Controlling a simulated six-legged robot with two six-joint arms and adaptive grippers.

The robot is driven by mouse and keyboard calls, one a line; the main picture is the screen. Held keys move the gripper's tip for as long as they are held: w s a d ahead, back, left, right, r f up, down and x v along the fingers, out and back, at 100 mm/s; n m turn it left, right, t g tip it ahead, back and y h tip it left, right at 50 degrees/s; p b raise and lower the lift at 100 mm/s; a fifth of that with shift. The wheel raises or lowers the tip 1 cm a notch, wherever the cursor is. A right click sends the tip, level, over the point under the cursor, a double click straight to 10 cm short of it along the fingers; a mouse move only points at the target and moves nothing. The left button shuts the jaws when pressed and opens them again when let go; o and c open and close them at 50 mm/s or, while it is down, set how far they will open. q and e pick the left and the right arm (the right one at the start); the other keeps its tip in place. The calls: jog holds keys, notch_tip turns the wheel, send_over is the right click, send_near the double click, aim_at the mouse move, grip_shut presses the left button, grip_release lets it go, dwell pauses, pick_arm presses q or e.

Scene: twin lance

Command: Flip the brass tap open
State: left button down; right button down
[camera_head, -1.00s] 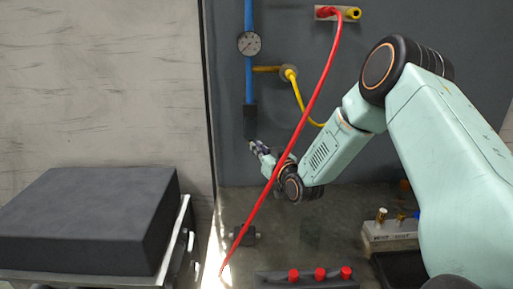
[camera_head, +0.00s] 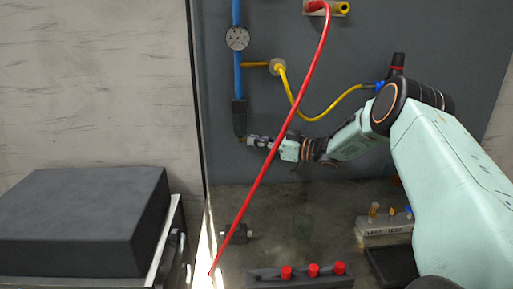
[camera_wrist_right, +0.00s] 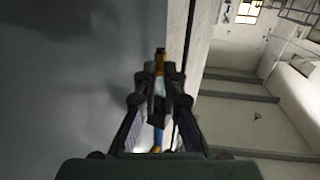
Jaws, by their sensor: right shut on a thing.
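The brass tap shows in the right wrist view as a small brass piece (camera_wrist_right: 160,66) with a dark end, between the fingertips of my right gripper (camera_wrist_right: 159,88). In the head view my right gripper (camera_head: 250,139) lies nearly level, its tips at the lower end of the black fitting (camera_head: 239,113) under the blue pipe (camera_head: 237,75). It is shut on the brass tap, which it mostly hides in the head view. How far the tap is turned cannot be told. My left gripper is not in view.
A red hose (camera_head: 268,165) hangs across the front of my right wrist. A gauge (camera_head: 237,38) sits on the blue pipe, with a yellow hose (camera_head: 319,116) to its right. A dark block (camera_head: 80,220) stands at left. Red-knobbed parts (camera_head: 313,271) are below.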

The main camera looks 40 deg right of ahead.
jog(key=shift+w+d+f+n+g+y+b, duration=0.1)
jog(key=shift+w+d+n+g+y+b, duration=0.1)
jog(key=shift+n+g+y+b, duration=0.55)
jog(key=shift+w+d+n+g+y+b, duration=0.15)
jog(key=shift+w+n+g+y+b, duration=0.15)
jog(key=shift+y+b, duration=0.45)
jog(key=shift+s, duration=0.1)
jog(key=c, duration=1.5)
grip_release()
jog(key=shift+o, duration=0.2)
jog(key=shift+d, duration=0.1)
jog(key=shift+s+d, duration=0.1)
jog(key=v, duration=1.1)
jog(key=shift+s+d, duration=0.25)
jog(key=shift+s, duration=0.05)
